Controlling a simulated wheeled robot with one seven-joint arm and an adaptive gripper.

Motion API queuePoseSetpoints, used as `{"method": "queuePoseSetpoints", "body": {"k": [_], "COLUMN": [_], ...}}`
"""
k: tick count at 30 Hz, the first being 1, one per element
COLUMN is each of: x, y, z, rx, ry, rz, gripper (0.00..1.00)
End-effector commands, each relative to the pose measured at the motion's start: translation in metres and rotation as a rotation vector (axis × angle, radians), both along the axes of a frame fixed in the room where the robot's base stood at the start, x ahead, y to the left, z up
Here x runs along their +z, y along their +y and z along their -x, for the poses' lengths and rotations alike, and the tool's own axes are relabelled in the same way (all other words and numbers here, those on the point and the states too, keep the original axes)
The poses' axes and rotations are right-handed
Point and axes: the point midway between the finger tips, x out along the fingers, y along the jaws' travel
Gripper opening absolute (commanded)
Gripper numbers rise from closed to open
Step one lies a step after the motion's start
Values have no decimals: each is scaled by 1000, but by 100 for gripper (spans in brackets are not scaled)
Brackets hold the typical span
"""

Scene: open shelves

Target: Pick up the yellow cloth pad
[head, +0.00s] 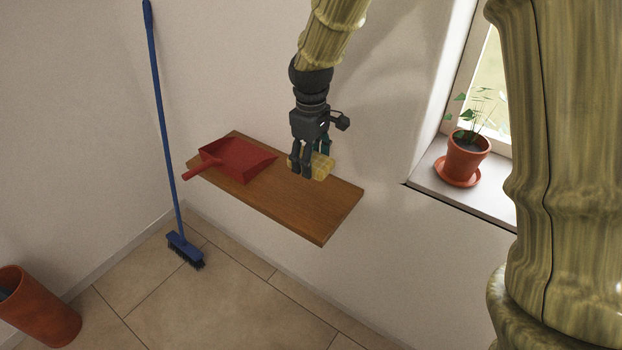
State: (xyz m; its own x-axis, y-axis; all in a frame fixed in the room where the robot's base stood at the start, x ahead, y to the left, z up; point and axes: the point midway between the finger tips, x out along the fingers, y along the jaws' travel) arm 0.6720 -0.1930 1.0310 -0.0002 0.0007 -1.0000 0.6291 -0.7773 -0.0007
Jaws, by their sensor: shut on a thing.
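The yellow cloth pad (322,168) is a small pale yellow block at the back middle of the wooden shelf (310,216). My gripper (306,172) comes down on it from above, fingers pointing down, and is shut on it. The fingers hide part of the pad's left side. I cannot tell whether the pad touches the shelf or is slightly above it.
A red dustpan (238,160) lies on the shelf's left part, its handle over the front edge. A blue broom (167,130) leans on the wall at left. A potted plant (467,155) stands on the window sill. An orange bin (38,310) is at lower left. The shelf's right end is clear.

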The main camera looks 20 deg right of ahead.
Motion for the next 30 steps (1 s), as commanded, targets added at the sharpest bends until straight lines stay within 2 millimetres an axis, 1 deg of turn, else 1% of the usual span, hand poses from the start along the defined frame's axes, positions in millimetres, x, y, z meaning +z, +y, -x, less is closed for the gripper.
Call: {"method": "queuePoseSetpoints", "body": {"k": [1,9,12,15,21,25,30], "x": [12,75,96,113,134,139,140], "y": [0,0,0,0,0,0,0], "z": [-1,-1,-1,-1,-1,0,0], "rx": [0,1,0,0,1,1,1], "ry": [-6,-5,-5,-4,-1,-1,1], "rz": [-1,0,0,0,0,1,1], "gripper": [37,37,37,37,37,37,37]}}
